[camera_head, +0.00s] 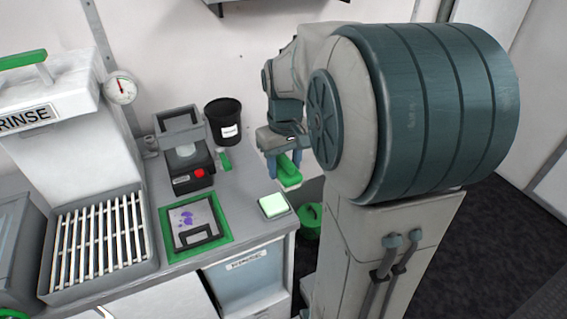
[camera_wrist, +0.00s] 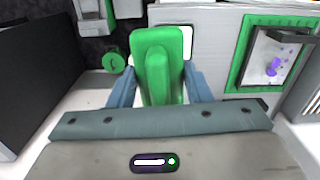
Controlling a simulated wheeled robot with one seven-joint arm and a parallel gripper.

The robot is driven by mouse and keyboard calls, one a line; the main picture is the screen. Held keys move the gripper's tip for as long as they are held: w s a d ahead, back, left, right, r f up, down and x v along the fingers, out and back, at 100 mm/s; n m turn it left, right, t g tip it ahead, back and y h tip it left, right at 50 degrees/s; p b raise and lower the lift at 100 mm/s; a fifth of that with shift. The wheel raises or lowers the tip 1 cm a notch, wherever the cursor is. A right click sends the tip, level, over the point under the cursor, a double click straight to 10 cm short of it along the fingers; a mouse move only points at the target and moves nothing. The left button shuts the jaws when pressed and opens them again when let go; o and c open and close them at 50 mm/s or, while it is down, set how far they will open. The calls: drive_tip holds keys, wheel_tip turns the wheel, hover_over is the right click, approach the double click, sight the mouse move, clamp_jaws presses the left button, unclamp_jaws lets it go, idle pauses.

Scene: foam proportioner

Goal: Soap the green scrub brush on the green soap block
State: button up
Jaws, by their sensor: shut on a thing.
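My gripper (camera_head: 277,160) is shut on the green scrub brush (camera_head: 287,171) and holds it in the air, above and to the right of the soap block in the head view. In the wrist view, the brush (camera_wrist: 158,68) stands between the two blue-grey fingers of my gripper (camera_wrist: 160,88). The pale green soap block (camera_head: 272,203) lies in a small grey tray at the front right corner of the counter. In the wrist view, a white-looking corner of the soap block (camera_wrist: 187,42) shows behind the brush, and the rest is hidden. Brush and block look apart.
A green-framed panel with a purple-stained plate (camera_head: 183,221) lies left of the soap. A green lidded bucket (camera_head: 311,220) is beside the counter.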

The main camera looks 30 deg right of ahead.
drive_tip(key=p, duration=0.2)
drive_tip(key=m+p, duration=0.1)
drive_tip(key=shift+w+a+r+p, duration=0.25)
drive_tip(key=shift+w+p, duration=0.1)
drive_tip(key=shift+w, duration=0.05)
drive_tip(key=m+p, duration=0.2)
drive_tip(key=p, duration=0.2)
drive_tip(key=shift+w+a+f+m+p, duration=0.25)
drive_tip(key=shift+w+a+m+p, duration=0.05)
drive_tip(key=shift+w+a+m, duration=0.1)
drive_tip(key=m+p, duration=0.1)
drive_tip(key=p, duration=0.1)
drive_tip(key=m+p, duration=0.1)
drive_tip(key=p, duration=0.1)
drive_tip(key=a+m+p, duration=0.1)
drive_tip(key=p, duration=0.1)
drive_tip(key=shift+f, duration=0.3)
drive_tip(key=shift+s+a+f+m+p, duration=0.1)
drive_tip(key=shift+s+f+m+p, duration=0.2)
drive_tip(key=shift+m+p, duration=0.8)
drive_tip(key=shift+f+b, duration=2.2)
drive_tip(key=shift+f, duration=0.9)
drive_tip(key=shift+s+f+b, duration=0.1)
drive_tip(key=shift+f+b, duration=0.45)
drive_tip(key=shift+f, duration=0.05)
drive_tip(key=shift+r, duration=0.1)
